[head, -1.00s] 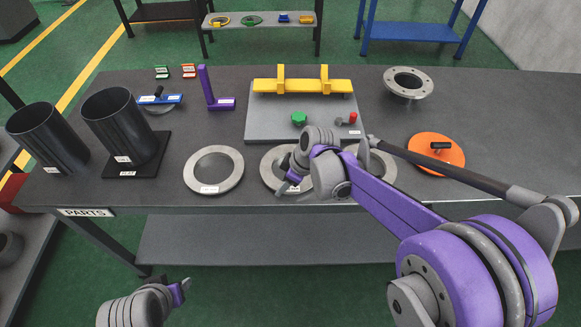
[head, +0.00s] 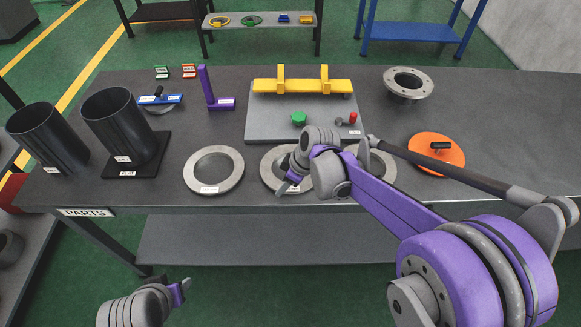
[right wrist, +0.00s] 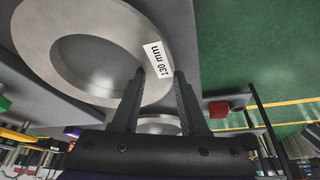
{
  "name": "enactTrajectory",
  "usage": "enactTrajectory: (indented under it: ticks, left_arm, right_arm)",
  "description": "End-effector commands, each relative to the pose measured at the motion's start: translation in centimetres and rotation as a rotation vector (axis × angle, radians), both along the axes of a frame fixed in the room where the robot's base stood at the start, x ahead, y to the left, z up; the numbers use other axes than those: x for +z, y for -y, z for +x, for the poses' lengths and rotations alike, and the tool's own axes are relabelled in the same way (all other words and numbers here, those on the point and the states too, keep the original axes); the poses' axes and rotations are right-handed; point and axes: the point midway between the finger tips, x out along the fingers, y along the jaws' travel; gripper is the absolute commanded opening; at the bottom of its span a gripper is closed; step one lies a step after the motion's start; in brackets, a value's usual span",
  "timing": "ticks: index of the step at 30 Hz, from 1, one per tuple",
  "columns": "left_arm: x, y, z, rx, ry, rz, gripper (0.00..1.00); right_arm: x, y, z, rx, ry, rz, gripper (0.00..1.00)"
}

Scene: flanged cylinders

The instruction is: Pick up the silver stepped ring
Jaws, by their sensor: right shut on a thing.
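Several silver rings lie along the front of the table. The middle silver ring (head: 268,170) is partly hidden behind my right gripper (head: 290,186). In the right wrist view this ring (right wrist: 45,30) is large and carries a white "130 mm" label. My right gripper (right wrist: 160,82) is shut on its rim, with one finger on each side of the label. I see no clear gap between ring and table. The step on the ring is hard to make out. My left gripper (head: 181,291) hangs low in front of the table, and its fingers are too small to read.
A left ring (head: 191,176) and a right ring (head: 385,170) flank the held one. A grey plate with a yellow-handled fixture (head: 300,86) stands behind. An orange disc (head: 450,158), a flanged ring (head: 421,91) and dark cylinders (head: 45,138) stand around. The table's back right is clear.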

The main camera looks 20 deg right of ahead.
Motion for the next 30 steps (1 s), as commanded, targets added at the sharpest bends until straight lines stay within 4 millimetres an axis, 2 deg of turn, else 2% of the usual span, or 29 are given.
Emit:
enactTrajectory:
  ticks: [20, 23, 30]
  left_arm:
    - [0.1, 0.0, 0.0, 0.000, 0.000, 0.000, 0.50]
    - [0.2, 0.0, 0.1, 0.000, 0.001, 0.000, 0.50]
    - [0.8, 0.0, 0.2, 0.000, 0.004, 0.000, 0.50]
  right_arm:
    - [0.5, 0.0, 0.0, 0.000, 0.001, 0.000, 0.00]
    - [1.6, 0.0, 0.1, 0.000, 0.001, 0.000, 0.00]
    - [6.3, 0.0, 0.0, 0.000, 0.001, 0.000, 0.00]
